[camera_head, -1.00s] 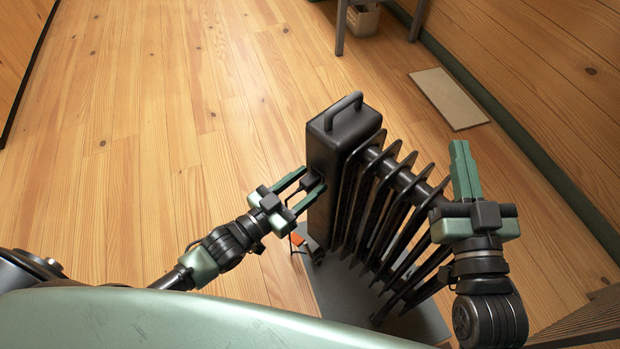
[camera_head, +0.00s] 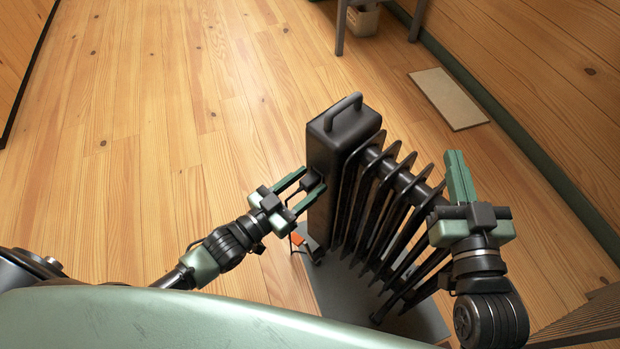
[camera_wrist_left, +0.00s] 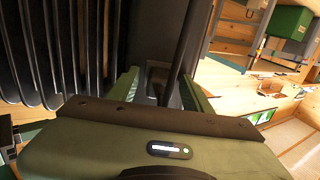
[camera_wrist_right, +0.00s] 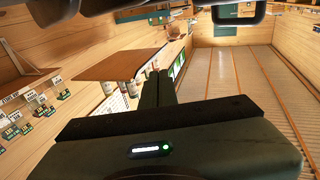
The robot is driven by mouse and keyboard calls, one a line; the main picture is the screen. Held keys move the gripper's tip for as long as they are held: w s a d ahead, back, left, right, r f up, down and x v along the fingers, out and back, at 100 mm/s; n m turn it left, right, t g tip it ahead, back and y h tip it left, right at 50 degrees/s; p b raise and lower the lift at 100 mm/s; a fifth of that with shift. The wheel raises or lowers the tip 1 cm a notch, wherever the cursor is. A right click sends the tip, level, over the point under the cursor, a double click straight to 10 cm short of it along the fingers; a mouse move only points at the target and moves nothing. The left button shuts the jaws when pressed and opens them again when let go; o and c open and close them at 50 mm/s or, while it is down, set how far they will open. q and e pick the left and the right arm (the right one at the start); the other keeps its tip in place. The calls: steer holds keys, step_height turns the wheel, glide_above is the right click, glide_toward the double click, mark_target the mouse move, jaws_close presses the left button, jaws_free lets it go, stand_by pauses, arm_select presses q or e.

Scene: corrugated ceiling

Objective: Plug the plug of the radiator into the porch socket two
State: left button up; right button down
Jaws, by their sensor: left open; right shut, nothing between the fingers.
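The black radiator (camera_head: 340,140), with a handle on top and dark fins, stands upright on a grey mat. A small dark block, which looks like its plug (camera_head: 310,183), is at its left end panel. My left gripper (camera_head: 313,181) is open, with its fingers on either side of that block. The left wrist view shows the dark block (camera_wrist_left: 158,82) between the spread fingers, with a dark cord or bar above it. My right gripper (camera_head: 456,155) is shut and empty, to the right of the fins. I cannot make out porch socket two in any view.
A small orange part (camera_head: 297,239) lies low beside the radiator, near the grey mat (camera_head: 425,318). A pale mat (camera_head: 449,98) lies by the right wall. A table leg and a basket (camera_head: 362,20) are at the back. The wooden floor on the left is clear.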

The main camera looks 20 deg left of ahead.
mark_target(303, 187)
steer(key=shift+f, duration=0.1)
arm_select(q)
jaws_close()
stand_by(0.5)
steer(key=shift+s+a, duration=0.1)
stand_by(1.1)
